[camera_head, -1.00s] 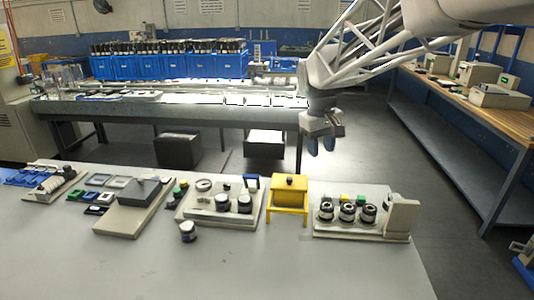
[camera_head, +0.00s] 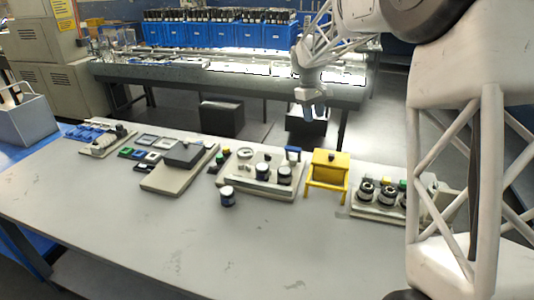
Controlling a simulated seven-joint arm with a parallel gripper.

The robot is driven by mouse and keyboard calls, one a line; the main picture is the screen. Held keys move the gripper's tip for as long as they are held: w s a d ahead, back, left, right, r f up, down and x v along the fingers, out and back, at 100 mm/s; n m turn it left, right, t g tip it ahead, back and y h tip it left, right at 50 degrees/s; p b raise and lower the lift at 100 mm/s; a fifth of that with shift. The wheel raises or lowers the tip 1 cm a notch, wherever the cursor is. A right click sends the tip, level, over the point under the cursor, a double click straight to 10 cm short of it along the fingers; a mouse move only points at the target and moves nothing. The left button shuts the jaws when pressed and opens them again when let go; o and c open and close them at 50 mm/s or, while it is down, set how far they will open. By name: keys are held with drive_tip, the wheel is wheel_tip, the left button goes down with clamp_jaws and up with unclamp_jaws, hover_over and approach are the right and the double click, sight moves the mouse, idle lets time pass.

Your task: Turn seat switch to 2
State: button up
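I cannot tell which control is the seat switch, as no labels or numbers are legible. A right-hand panel (camera_head: 361,209) carries a row of black and silver round knobs (camera_head: 387,196) with small coloured buttons behind them. My own arm link hides its right part. A middle panel (camera_head: 262,188) carries a round gauge (camera_head: 245,153), two dark knobs (camera_head: 284,173) and a blue-topped part (camera_head: 293,154). My gripper (camera_head: 309,114) hangs fingers-down in the air, beyond the table's far edge in the picture and apart from both panels. Its finger gap does not show clearly.
A yellow stand (camera_head: 328,172) stands between the two panels. A small dark jar (camera_head: 227,196) stands in front of the middle panel. A grey box on a base (camera_head: 178,170) and small coloured frames lie to the left. The front of the table (camera_head: 200,250) is clear.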

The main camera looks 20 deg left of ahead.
drive_tip(key=w+a+f+n+h, duration=0.1)
drive_tip(key=w+a+f, duration=0.3)
drive_tip(key=a+f, duration=0.15)
drive_tip(key=w+a+f+n, duration=0.1)
drive_tip(key=w+a+f, duration=0.25)
drive_tip(key=a, duration=0.25)
drive_tip(key=n, duration=0.2)
approach(267, 155)
drive_tip(key=shift+w+a+f+g+h, duration=0.15)
drive_tip(key=shift+w+f+g+h, duration=0.25)
drive_tip(key=shift+f, duration=0.3)
drive_tip(key=shift+x, duration=3.9)
clamp_jaws()
